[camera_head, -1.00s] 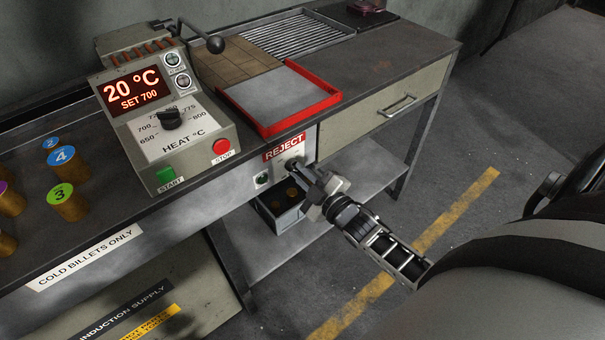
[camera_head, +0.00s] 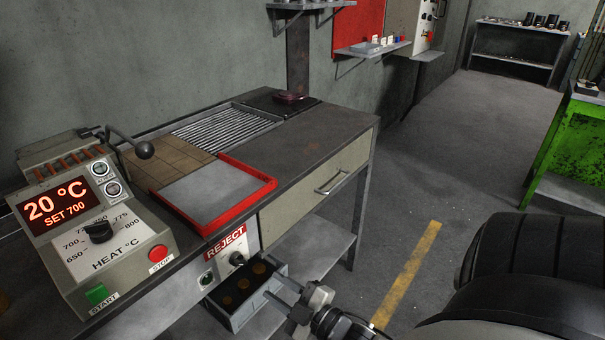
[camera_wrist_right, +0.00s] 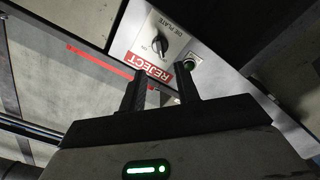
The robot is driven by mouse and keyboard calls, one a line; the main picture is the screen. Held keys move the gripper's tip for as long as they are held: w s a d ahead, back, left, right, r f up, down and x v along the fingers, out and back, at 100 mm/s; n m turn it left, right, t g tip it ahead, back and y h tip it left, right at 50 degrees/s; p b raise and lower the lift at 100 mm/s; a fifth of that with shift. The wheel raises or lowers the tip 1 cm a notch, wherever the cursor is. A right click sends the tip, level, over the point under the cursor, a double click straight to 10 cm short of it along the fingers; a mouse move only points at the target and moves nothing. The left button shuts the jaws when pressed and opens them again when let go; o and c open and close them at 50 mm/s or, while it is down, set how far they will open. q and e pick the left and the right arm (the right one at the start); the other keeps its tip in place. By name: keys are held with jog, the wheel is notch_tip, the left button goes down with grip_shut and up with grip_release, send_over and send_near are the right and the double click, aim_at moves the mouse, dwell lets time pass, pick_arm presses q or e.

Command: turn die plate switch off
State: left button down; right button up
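The die plate switch is a black rotary knob (camera_head: 237,259) on a light panel under the table's front edge, beside the red REJECT label (camera_head: 225,243). The wrist view shows the knob (camera_wrist_right: 160,45) near the printed words DIE PLATE. I cannot tell its setting for sure. A small round green lamp (camera_head: 208,279) sits left of it; it also shows in the wrist view (camera_wrist_right: 188,64). My right gripper (camera_head: 275,287) is below and right of the knob, apart from it. Its fingers (camera_wrist_right: 162,88) are spread with nothing between them. My left gripper is out of view.
A bin (camera_head: 245,305) with round pieces stands under the panel, close to my right gripper. A red-rimmed tray (camera_head: 262,190) is on the table above. The heater control box (camera_head: 100,240) with its display is at left. Open floor (camera_head: 415,200) lies to the right.

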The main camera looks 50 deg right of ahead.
jog(key=s, duration=0.6)
jog(key=shift+s+d, duration=0.25)
jog(key=shift+s, duration=0.1)
jog(key=w+a+m+g+h, duration=0.1)
jog(key=w+a+m+g, duration=0.1)
jog(key=a+m+g, duration=0.4)
jog(key=s+a+r+m+g, duration=0.1)
jog(key=s+a+r+g, duration=0.15)
jog(key=s+g, duration=0.2)
jog(key=s+a+r+m+g, duration=0.1)
jog(key=s+a+g, duration=0.25)
jog(key=s, duration=0.25)
jog(key=w+a+f+t+y, duration=0.2)
jog(key=w+a+f+t, duration=0.2)
jog(key=w+f+t, duration=0.2)
jog(key=shift+w+a+f+n+y, duration=0.3)
jog(key=shift+w+f+y, duration=0.05)
jog(key=shift+y, duration=0.05)
dwell(0.6)
